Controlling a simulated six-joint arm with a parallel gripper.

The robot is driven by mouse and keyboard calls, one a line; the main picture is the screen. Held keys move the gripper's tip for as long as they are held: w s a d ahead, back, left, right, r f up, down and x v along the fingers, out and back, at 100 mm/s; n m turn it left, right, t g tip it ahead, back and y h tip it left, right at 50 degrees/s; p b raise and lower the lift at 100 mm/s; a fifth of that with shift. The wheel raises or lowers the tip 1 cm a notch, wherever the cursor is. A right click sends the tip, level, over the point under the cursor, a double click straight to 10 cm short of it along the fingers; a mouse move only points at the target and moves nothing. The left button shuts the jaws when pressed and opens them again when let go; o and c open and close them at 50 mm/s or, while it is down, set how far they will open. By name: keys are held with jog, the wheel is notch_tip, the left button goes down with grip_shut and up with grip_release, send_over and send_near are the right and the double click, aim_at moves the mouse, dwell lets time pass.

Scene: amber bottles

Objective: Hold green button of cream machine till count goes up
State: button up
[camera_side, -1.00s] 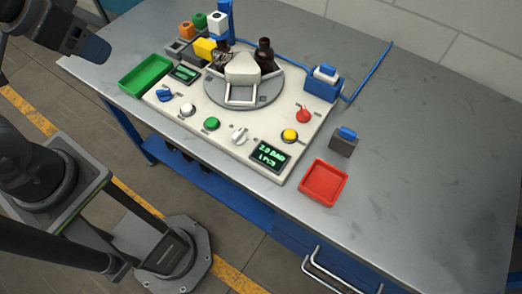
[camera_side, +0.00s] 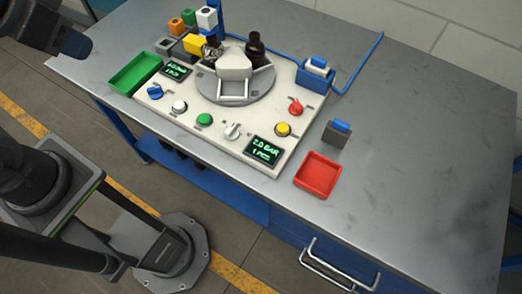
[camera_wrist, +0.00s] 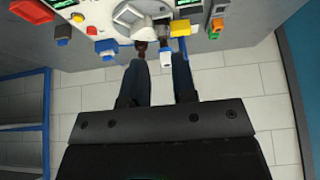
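The cream machine (camera_side: 215,128) sits on the grey bench, with a round turntable (camera_side: 237,90) holding dark amber bottles (camera_side: 255,47). Its green button (camera_side: 204,119) is on the front edge, between a white button (camera_side: 180,106) and a white knob (camera_side: 232,131). Nothing touches the green button. The front display (camera_side: 265,150) seems to read 2.0 BAR, 1 PCS. My gripper (camera_wrist: 158,59) shows two dark fingers apart and nothing between them. In the side view my arm's end is at the upper left, away from the machine. The wrist view does not show the green button.
A green tray (camera_side: 135,73) lies left of the machine and a red tray (camera_side: 318,175) right. A blue-topped grey block (camera_side: 337,132), a yellow button (camera_side: 283,129) and a red knob (camera_side: 296,106) are nearby. Coloured blocks (camera_side: 189,17) stand behind. The bench is clear at the right.

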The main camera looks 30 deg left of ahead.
grip_shut()
dwell(1.2)
